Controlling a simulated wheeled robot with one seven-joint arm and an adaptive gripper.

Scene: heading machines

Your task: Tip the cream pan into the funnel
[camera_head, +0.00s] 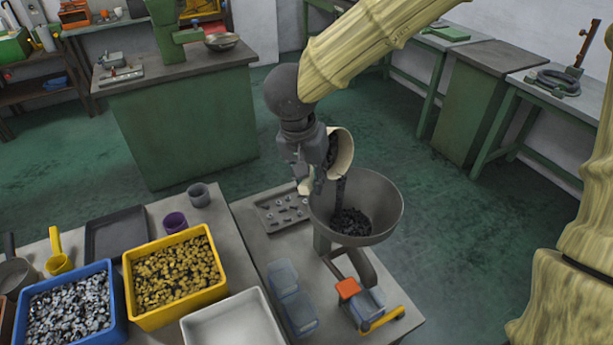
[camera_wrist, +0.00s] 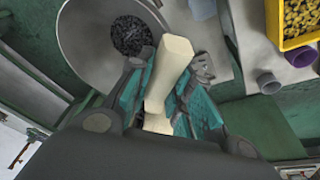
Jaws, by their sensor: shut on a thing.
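The cream pan (camera_head: 343,150) is tipped steeply on its side above the grey funnel (camera_head: 385,207). Dark pieces fall from the pan in a stream, and a dark heap (camera_head: 350,222) lies in the funnel's bowl. My gripper (camera_head: 308,178) is shut on the pan's handle, at the left of the funnel. In the wrist view, the cream handle (camera_wrist: 168,75) lies between the teal finger pads of my gripper (camera_wrist: 168,98). The funnel (camera_wrist: 85,45) with its dark heap (camera_wrist: 131,36) shows beyond. The pan's inside is partly hidden in the head view.
A tray of small parts (camera_head: 268,214) lies left of the funnel. Clear bins (camera_head: 292,298) stand below it. A yellow bin (camera_head: 135,312), a blue bin (camera_head: 118,335), a white tray (camera_head: 232,322), a purple cup (camera_head: 175,222) and a grey cup (camera_head: 199,194) crowd the left table.

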